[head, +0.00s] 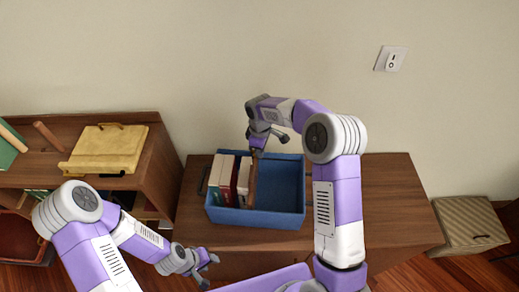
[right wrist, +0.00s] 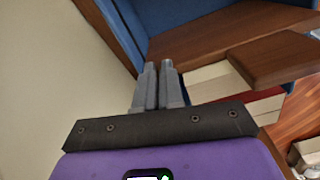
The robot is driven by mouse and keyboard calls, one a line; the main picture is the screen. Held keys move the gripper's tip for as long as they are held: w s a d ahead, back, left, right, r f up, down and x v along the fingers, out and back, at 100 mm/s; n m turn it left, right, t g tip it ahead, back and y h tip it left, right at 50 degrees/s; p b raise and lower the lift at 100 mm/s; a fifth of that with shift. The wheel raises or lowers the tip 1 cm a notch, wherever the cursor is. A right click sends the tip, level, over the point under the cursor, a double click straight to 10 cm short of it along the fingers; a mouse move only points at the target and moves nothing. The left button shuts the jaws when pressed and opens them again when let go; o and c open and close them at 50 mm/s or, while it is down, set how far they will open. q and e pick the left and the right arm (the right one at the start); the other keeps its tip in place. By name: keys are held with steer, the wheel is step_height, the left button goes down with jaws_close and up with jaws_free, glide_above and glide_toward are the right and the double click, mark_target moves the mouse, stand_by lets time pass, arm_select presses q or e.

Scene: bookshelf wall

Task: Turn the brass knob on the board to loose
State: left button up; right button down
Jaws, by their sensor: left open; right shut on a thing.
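A brown wooden board (head: 252,184) stands upright in the blue bin (head: 284,220), just right of the books. The board also shows in the right wrist view (right wrist: 280,60). My right gripper (head: 258,147) points down at the board's upper end. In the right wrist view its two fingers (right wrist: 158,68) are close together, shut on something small. That is most likely the brass knob, but the fingers hide it, so its turn angle cannot be seen. My left gripper (head: 211,265) is open and empty, low in front of the cabinet.
Red and white books (head: 224,178) stand in the bin's left part; its right part is empty. The bin sits on a wooden cabinet (head: 385,205). A yellow box (head: 108,148) lies on the left shelf unit. A switch (head: 391,59) is on the wall.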

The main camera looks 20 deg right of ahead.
steer(key=shift+w+d+r+n, duration=0.1)
steer(key=shift+w+n, duration=0.1)
steer(key=shift+n, duration=0.9)
steer(key=c, duration=1.5)
jaws_free()
steer(key=shift+c, duration=0.2)
step_height(320, 180, up, 8)
steer(key=shift+f+p, duration=0.25)
steer(key=shift+p, duration=0.05)
